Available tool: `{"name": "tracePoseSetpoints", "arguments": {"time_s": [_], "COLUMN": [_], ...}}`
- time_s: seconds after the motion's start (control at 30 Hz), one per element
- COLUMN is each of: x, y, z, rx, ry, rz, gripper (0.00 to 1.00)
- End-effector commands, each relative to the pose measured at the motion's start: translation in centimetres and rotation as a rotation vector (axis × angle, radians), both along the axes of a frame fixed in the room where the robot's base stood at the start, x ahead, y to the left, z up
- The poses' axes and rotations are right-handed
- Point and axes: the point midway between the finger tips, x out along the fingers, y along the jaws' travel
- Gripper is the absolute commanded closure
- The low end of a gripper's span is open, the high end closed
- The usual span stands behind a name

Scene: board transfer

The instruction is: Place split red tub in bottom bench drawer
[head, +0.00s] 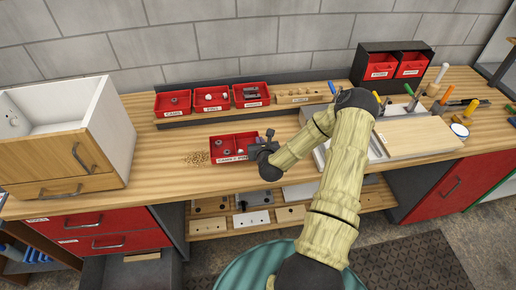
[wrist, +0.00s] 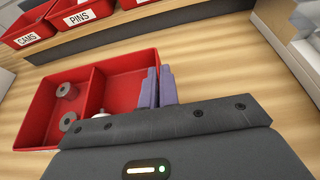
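The split red tub (head: 231,158) sits on the wooden bench top, with a divider and small grey and white parts inside. It also shows in the wrist view (wrist: 98,72). My gripper (head: 270,139) is at its right end. In the wrist view, the purple fingers (wrist: 159,87) are close together on either side of the tub's right wall and look shut on it. Two red drawer fronts (head: 68,222) with handles are at the bench's lower left, the lower one (head: 88,243) shut. Below them is a dark grey open space (head: 125,273); I cannot tell whether it is a pulled-out drawer.
A white and wood cabinet (head: 110,130) stands on the bench at left. Labelled red bins (head: 173,102) line a rack behind the tub. A white tray with a board (head: 420,136) is at right. A shelf with wooden blocks (head: 209,225) is below the bench top.

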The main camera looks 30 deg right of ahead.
Motion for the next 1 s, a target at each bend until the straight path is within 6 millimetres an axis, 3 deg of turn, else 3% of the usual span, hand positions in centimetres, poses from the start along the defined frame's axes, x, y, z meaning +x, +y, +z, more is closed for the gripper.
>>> {"name": "tracePoseSetpoints", "arguments": {"time_s": [0.33, 0.67, 1.0], "x": [0.0, 0.0, 0.0], "y": [-0.1, 0.0, 0.0], "z": [-0.3, -4.1, -4.6], "rx": [-0.001, -0.001, -0.001], "ry": [-0.002, -0.001, -0.002], "rz": [-0.001, -0.001, -0.001], "gripper": [1.0, 1.0, 1.0]}}
